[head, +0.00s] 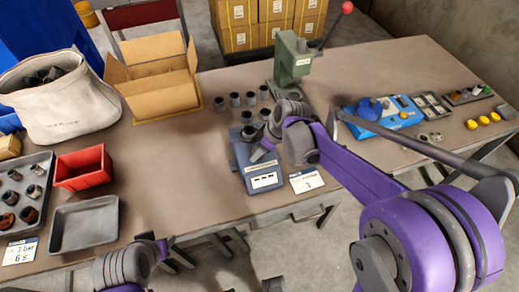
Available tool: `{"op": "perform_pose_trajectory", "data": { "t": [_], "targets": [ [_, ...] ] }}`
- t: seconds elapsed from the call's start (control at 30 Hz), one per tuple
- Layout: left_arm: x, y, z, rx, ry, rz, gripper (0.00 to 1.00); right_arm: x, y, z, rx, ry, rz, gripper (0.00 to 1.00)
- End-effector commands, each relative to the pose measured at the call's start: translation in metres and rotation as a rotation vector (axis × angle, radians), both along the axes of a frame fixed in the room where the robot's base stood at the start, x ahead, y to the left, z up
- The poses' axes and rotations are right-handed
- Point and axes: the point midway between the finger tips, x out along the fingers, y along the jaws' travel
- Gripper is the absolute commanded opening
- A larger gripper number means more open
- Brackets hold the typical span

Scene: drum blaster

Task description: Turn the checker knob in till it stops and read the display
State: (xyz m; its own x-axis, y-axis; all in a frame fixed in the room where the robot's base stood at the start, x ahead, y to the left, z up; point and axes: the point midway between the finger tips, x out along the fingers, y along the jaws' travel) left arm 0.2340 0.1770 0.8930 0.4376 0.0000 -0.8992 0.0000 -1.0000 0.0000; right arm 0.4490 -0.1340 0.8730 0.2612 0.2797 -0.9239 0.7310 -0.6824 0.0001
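The checker (241,162) is a blue-grey box near the front edge of the table, at the middle of the head view. Its white display (264,181) shows a row of dark dashes. My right gripper (262,150) reaches in from the right, over the top of the checker. A dark round part (249,133), perhaps the knob, shows beside its fingers. The arm hides much of this spot, so contact and finger gap cannot be made out. My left gripper (172,254) is low at the table's front edge, away from the checker; its finger gap is unclear.
A price-style card (306,181) stands right of the checker. Several dark cups (221,104) and a green press (291,62) are behind. A blue fixture (402,116) lies to the right. A red bin (82,168) and grey tray (85,223) are left. Table between is clear.

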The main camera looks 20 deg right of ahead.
Motion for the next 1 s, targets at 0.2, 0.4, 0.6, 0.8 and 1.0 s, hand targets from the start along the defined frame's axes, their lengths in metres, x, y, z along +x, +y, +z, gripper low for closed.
{"op": "perform_pose_trajectory", "data": {
  "t": [0.2,0.4,0.6,0.8,1.0],
  "targets": [
    [0.0000,0.0000,-0.0001,0.000,0.000,0.000,0.50,-0.0001,0.0000,0.0002,0.000,0.000,-0.010,0.01],
    [-0.0002,0.0000,-0.0010,0.000,0.000,0.000,0.50,-0.0007,0.0003,0.0000,-0.001,0.000,-0.072,0.01],
    [-0.0006,0.0000,-0.0027,0.000,0.001,0.000,0.50,-0.0014,0.0017,0.0000,-0.001,-0.001,-0.207,0.01],
    [-0.0010,0.0000,-0.0047,0.000,0.002,0.000,0.50,-0.0020,0.0029,0.0000,-0.001,-0.001,-0.390,0.01],
    [-0.0014,0.0000,-0.0065,0.000,0.003,0.000,0.50,-0.0021,0.0041,-0.0001,-0.001,-0.001,-0.579,0.01]
  ]
}}
